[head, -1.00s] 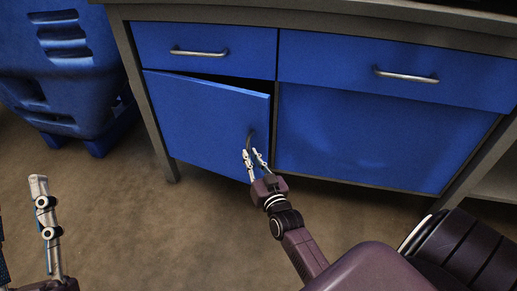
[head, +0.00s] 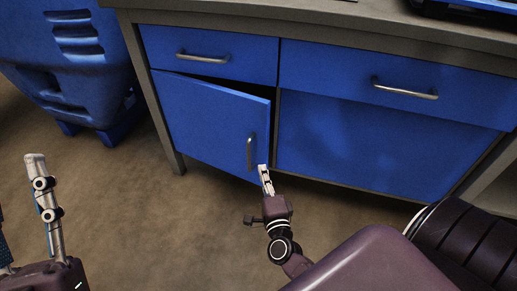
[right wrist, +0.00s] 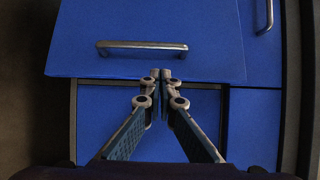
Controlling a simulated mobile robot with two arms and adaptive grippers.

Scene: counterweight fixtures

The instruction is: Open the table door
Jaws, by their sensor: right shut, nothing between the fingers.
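The blue table door (head: 207,122) is ajar under the left drawer; a dark gap shows along its top and its right edge stands out from the frame. Its upright grey handle (head: 250,152) is near that free edge. My right gripper (head: 264,169) is shut and empty, just below and right of the handle, not holding it. In the right wrist view the fingertips (right wrist: 162,75) lie over the door's free edge, beside the handle (right wrist: 142,46); whether they touch is unclear. My left gripper (head: 38,165) is at the lower left, away from the table; its opening is unclear.
Two blue drawers with bar handles, the left (head: 205,57) and the right (head: 404,88), sit above. A fixed blue panel (head: 370,150) is right of the door. A blue bin (head: 75,65) stands left of the table. The floor (head: 150,225) in front is clear.

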